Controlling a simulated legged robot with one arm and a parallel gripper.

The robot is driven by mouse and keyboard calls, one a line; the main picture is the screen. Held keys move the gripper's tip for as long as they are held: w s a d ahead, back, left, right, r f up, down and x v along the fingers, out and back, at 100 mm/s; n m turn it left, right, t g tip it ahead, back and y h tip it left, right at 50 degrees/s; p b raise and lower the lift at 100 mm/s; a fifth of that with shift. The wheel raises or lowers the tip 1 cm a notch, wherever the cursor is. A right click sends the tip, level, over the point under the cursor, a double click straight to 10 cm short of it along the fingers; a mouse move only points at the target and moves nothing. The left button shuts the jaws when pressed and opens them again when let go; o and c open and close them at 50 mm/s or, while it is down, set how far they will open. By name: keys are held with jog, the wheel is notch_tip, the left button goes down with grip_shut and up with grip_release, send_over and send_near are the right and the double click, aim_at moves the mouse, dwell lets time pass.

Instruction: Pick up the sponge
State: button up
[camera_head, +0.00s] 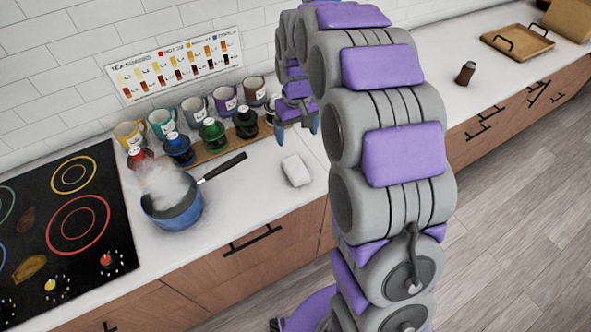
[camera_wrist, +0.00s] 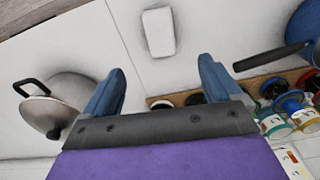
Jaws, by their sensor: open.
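The sponge is a small white block (camera_head: 295,170) lying on the white counter, to the right of the blue pan's handle in the head view. In the wrist view the sponge (camera_wrist: 159,32) lies beyond my fingertips, roughly in line with the gap between them. My gripper (camera_wrist: 160,85) is open and empty, with its two blue fingers spread wide. In the head view my gripper (camera_head: 296,130) hangs above the counter behind the sponge, apart from it and partly hidden by my arm.
A steaming blue pan (camera_head: 173,205) stands left of the sponge, near the stove (camera_head: 70,230). A lidded metal pot (camera_wrist: 55,105) is at the wrist view's left. The counter around the sponge is clear.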

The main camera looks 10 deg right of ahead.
jog(key=b, duration=0.2)
send_near(296, 167)
jog(key=f, duration=0.5)
jog(key=shift+s+f, duration=0.1)
jog(key=shift+s, duration=0.2)
jog(key=f, duration=0.1)
jog(key=f+b, duration=0.1)
jog(key=f, duration=0.1)
jog(key=f+b, duration=0.1)
jog(key=f, duration=0.1)
jog(key=shift+w+f, duration=0.15)
jog(key=shift+w, duration=0.15)
jog(key=shift+c, duration=0.4)
jog(key=c, duration=0.9)
jog(key=shift+c, duration=0.2)
jog(key=shift+r+p, duration=0.3)
jog(key=shift+r, duration=0.35)
notch_tip(296, 167, up, 3)
jog(key=shift+s+f+p, duration=0.1)
jog(key=shift+f+p, duration=0.05)
jog(key=shift+p, duration=0.3)
jog(key=s+r+p, duration=0.1)
jog(key=s+p, duration=0.1)
jog(key=s, duration=1.3)
jog(key=shift+s, duration=0.4)
